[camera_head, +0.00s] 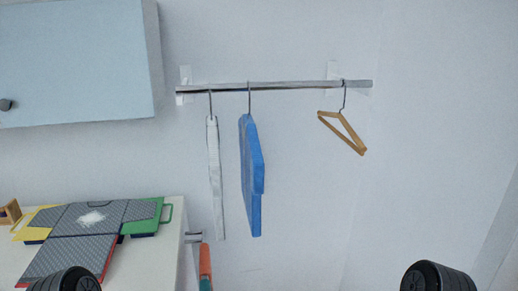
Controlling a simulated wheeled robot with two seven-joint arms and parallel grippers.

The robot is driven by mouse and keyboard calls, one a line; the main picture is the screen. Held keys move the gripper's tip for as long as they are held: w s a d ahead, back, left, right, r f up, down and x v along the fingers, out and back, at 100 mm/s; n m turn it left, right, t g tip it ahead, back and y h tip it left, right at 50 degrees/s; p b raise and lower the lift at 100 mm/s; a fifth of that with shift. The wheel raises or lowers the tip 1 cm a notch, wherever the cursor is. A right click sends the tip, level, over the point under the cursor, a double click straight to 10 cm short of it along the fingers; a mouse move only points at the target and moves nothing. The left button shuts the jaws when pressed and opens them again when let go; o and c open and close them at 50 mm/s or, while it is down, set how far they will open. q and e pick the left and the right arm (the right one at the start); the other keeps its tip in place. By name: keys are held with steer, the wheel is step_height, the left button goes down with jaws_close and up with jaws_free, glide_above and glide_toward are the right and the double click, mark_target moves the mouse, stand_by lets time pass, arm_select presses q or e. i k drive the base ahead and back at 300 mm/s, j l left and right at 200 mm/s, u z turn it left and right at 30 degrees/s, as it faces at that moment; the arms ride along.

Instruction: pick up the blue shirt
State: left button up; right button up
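The blue shirt (251,175) hangs from a hook on the wall rail, seen nearly edge-on, in the middle of the head view. Dark rounded parts of my own arms show at the bottom left and bottom right edges. Neither gripper's fingers are in view, and nothing of mine touches the shirt.
The metal rail (290,86) also holds a white garment (215,180) close left of the shirt and an empty wooden hanger (343,131) at right. A counter (165,235) with colored boards (75,240) stands lower left. A cabinet (75,60) is upper left.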

mark_target(253, 166)
steer(key=i+l+u, duration=0.1)
steer(key=l, duration=0.25)
steer(key=i+l+u, duration=0.1)
steer(key=l, duration=0.25)
steer(key=i+l+u, duration=0.1)
steer(key=i+l, duration=0.15)
steer(key=i+l+u, duration=0.1)
steer(key=l, duration=0.4)
